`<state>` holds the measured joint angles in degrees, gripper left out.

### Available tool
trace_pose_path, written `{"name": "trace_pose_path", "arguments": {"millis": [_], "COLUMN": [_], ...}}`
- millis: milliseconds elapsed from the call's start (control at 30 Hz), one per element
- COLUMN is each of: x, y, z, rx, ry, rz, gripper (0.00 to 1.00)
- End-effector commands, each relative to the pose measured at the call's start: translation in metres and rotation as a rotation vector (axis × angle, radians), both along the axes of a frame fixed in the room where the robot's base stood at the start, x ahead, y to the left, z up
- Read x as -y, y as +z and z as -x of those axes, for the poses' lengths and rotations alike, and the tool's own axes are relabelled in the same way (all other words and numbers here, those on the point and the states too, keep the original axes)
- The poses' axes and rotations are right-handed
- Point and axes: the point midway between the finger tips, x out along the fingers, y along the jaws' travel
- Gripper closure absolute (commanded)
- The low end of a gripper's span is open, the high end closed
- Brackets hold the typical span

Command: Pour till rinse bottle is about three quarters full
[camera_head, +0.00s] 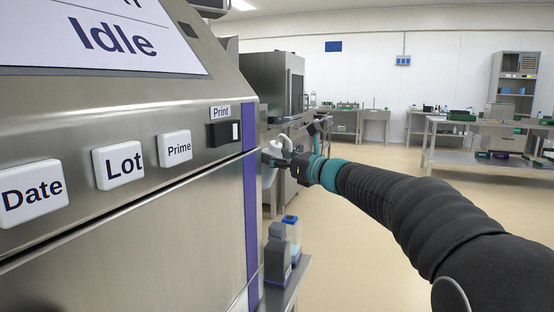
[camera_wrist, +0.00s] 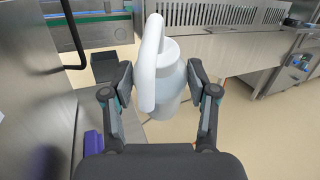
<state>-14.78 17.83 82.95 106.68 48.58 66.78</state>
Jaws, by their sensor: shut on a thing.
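My gripper (camera_wrist: 160,88) is shut on a white, cloudy bottle (camera_wrist: 170,75) with a thick curved white spout or handle. In the wrist view the bottle sits between the two fingers, above the floor. In the head view my gripper (camera_head: 290,166) and the bottle's white top (camera_head: 284,143) are just past the machine's right edge; the bottle's body is mostly hidden there. A clear container with a blue rim (camera_head: 291,219) stands lower down on a side shelf, with bluish contents low in it. Which of these is the rinse bottle, and the held bottle's level, I cannot tell.
A grey bottle (camera_head: 277,250) stands in front of the clear container on the metal shelf (camera_head: 290,283). The steel machine (camera_head: 120,220) with Date, Lot, Prime and Print controls fills the left; its screen reads Idle. Open floor (camera_head: 360,260) lies to the right, with workbenches behind.

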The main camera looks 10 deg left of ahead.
Motion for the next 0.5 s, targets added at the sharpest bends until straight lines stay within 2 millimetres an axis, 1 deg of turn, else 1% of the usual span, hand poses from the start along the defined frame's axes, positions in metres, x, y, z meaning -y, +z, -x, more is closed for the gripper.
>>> {"name": "trace_pose_path", "arguments": {"millis": [33,500], "x": [-0.0011,-0.0035], "y": [-0.0069,-0.0062], "z": [-0.0003,-0.0025], "rx": [0.013,0.088], "ry": [0.001,0.000], "rz": [-0.019,-0.119], "gripper": [0.83,0.83]}}
